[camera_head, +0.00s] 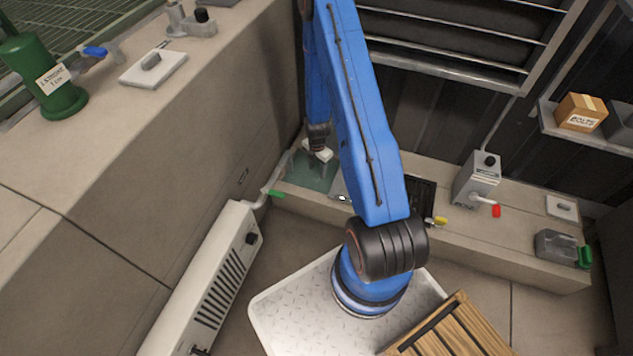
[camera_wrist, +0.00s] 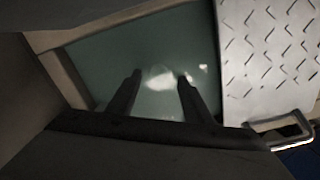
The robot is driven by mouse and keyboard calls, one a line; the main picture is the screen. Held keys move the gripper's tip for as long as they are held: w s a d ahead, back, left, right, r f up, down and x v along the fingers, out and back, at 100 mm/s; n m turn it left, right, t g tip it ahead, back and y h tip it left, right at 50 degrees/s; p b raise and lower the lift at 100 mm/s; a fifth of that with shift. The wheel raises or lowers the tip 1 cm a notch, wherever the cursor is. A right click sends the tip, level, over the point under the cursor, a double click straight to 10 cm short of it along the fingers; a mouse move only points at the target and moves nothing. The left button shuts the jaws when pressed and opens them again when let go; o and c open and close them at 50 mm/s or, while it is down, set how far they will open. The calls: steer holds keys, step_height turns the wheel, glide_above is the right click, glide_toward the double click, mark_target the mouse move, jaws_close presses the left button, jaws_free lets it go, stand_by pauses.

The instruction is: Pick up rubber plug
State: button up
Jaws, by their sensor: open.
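My gripper (camera_head: 318,152) points down over the left end of the low bench, above a basin of greenish water (camera_head: 300,175). In the wrist view its two dark fingers (camera_wrist: 160,79) stand apart over the same water (camera_wrist: 100,60), with nothing seen between them but a pale, blurred bright patch. I cannot tell whether that patch is a reflection or something under the water. I cannot make out a rubber plug for certain in either view.
A patterned metal plate (camera_wrist: 268,50) with a handle (camera_wrist: 280,130) lies right of the water. A green-handled valve (camera_head: 276,193) is at the basin's front left. A grey box with a red lever (camera_head: 478,180) stands farther right. A wooden pallet (camera_head: 455,330) is at the bottom.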

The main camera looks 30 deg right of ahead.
mark_target(316, 176)
steer(key=shift+a+f, duration=0.2)
steer(key=shift+f, duration=1.85)
jaws_close()
